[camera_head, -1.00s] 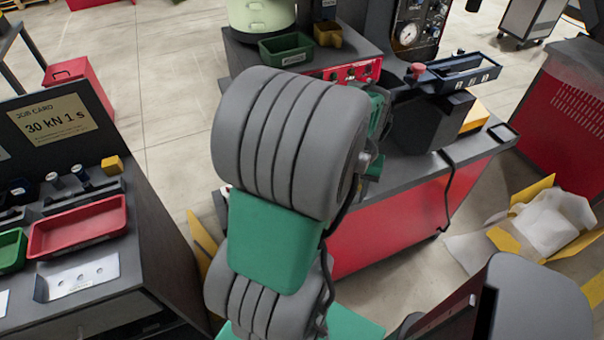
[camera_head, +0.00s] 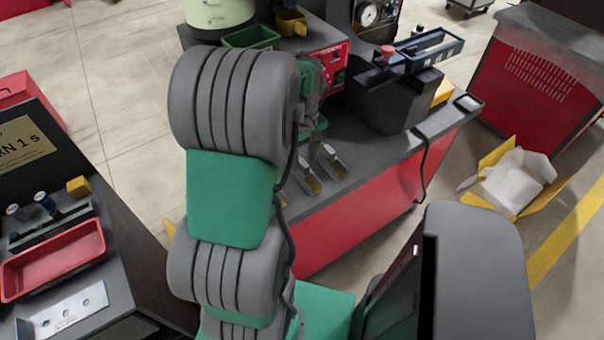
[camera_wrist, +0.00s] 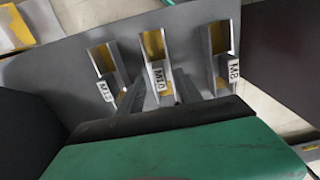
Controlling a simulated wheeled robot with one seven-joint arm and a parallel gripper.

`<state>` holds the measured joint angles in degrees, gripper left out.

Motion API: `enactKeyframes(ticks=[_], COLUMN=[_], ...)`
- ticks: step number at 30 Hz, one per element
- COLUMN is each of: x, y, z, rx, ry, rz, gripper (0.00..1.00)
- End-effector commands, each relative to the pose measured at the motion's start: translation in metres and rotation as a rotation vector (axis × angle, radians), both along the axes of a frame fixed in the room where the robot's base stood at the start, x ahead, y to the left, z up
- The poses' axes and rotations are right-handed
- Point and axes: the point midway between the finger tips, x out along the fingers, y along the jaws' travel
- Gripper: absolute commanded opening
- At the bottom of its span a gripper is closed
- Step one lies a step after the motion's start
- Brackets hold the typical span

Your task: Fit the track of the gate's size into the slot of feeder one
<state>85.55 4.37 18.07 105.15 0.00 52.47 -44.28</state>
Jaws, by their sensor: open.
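Three short channel-shaped tracks with yellow insides lie on the grey bench top in the wrist view: the M12 track (camera_wrist: 105,58) on the left, the M10 track (camera_wrist: 152,45) in the middle and the M8 track (camera_wrist: 218,42) on the right. Two of the tracks (camera_head: 330,160) show beside my arm in the head view. My gripper (camera_wrist: 158,88) is open, its dark fingers near the labelled end of the M10 track; contact cannot be told. A pale green bowl (camera_head: 218,12) stands at the back of the bench. No feeder slot or gate size can be made out.
A black box (camera_head: 390,100) with a dark blue tray (camera_head: 430,48) stands on the red-sided bench (camera_head: 365,205). A side bench at left holds a red tray (camera_head: 50,262) and a plate with holes (camera_head: 65,308). An open yellow carton (camera_head: 515,182) lies on the floor at right.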

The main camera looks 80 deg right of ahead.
Motion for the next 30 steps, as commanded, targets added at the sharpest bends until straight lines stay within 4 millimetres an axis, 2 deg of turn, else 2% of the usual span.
enactKeyframes(ticks=[4,11,26,30], x=[0.0,0.0,0.0,0.0], y=[0.001,0.0,0.0,0.0], z=[-0.021,-0.024,-0.024,-0.024], rx=[0.001,-0.001,-0.001,-0.001], ry=[0.0,0.0,0.0,0.0], rz=[-0.001,-0.002,-0.002,-0.002], gripper=[0.42,0.42,0.02,0.0])
